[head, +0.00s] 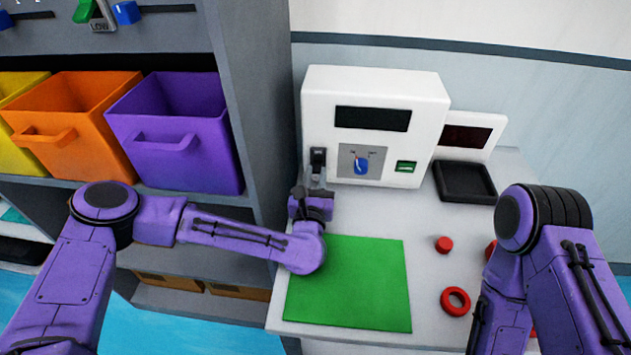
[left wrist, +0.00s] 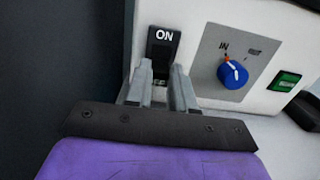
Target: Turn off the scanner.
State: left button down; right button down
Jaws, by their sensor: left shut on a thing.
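The scanner (head: 320,125) is a white box with a dark display at the back of the table. A black switch (head: 318,155) sits at its left front edge. In the left wrist view the switch (left wrist: 163,46) reads ON. My left gripper (head: 317,179) reaches the switch from the front. In the left wrist view its grey fingers (left wrist: 161,78) stand on either side of the switch's lower part and are shut on it. My right arm (head: 545,255) is at the right, with its gripper out of view.
A blue dial (head: 361,166) and a green button (head: 405,167) are right of the switch. A black tray (head: 465,182) stands at the right. A green mat (head: 350,285) and red pieces (head: 455,301) lie in front. A grey shelf (head: 245,90) with coloured bins closes the left side.

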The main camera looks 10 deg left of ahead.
aim_at(316, 167)
pick_arm(q)
jog(key=shift+f+t+b, duration=0.3)
jog(key=shift+f+b, duration=0.2)
jog(key=shift+b, duration=0.1)
jog(key=shift+r, duration=0.35)
jog(key=c, duration=1)
grip_release()
pick_arm(e)
notch_tip(316, 167, down, 3)
jog(key=shift+r, duration=0.2)
pick_arm(q)
jog(key=shift+o, duration=0.2)
notch_tip(316, 167, up, 4)
jog(key=shift+f+p, duration=0.25)
jog(key=shift+p, duration=0.5)
jog(key=s+d+r, duration=0.1)
jog(key=s+r, duration=0.8)
jog(key=s, duration=0.5)
jog(key=shift+d+r, duration=0.2)
jog(key=shift+r, duration=0.05)
pick_arm(e)
jog(key=shift+r, duration=0.8)
